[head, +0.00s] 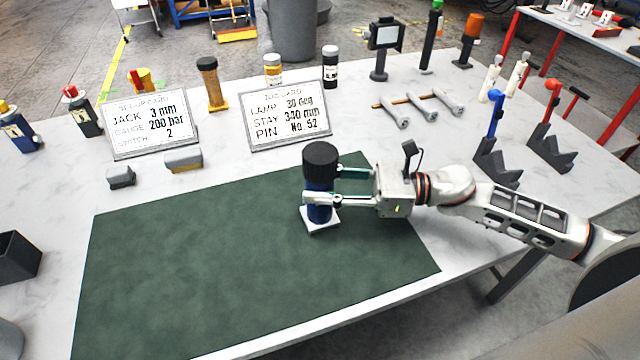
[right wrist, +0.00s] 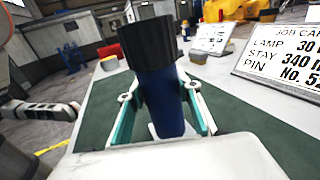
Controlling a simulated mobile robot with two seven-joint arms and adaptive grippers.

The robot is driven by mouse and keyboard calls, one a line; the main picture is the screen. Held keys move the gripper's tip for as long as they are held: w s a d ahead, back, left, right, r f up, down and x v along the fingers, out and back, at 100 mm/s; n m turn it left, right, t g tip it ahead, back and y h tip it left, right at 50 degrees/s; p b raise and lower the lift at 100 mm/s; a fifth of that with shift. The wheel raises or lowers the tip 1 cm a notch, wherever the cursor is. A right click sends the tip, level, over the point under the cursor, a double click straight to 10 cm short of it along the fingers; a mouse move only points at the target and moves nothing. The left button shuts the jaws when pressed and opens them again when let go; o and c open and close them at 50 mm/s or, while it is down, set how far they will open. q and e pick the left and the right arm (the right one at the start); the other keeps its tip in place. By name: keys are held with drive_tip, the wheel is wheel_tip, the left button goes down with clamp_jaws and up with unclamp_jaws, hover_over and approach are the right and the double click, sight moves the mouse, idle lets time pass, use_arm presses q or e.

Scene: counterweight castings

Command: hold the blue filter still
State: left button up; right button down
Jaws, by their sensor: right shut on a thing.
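The blue filter (head: 319,205) stands upright on a small white square base (head: 320,226) on the green mat (head: 220,270). It has a wide black cap on top. My right gripper (head: 335,187) comes in from the right, with one finger on each side of the filter, shut on its blue body below the cap. In the right wrist view the filter (right wrist: 163,100) stands between the two fingers (right wrist: 165,112), tilted slightly in the picture. Part of the blue body is hidden by the near finger. In the right wrist view, a grey gripper-like part shows at the left edge; I cannot tell its state.
Two cards (head: 150,123) (head: 288,115) stand behind the mat. Several bottles, lamps and T-handled tools stand along the back. Dark V-shaped holders (head: 497,163) are at the right. The mat's left part is clear.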

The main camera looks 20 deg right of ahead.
drive_tip(key=shift+r, duration=0.1)
drive_tip(key=c, duration=1.8)
unclamp_jaws()
drive_tip(key=shift+f, duration=0.3)
drive_tip(key=shift+c, duration=0.2)
drive_tip(key=o, duration=0.4)
drive_tip(key=shift+r, duration=0.1)
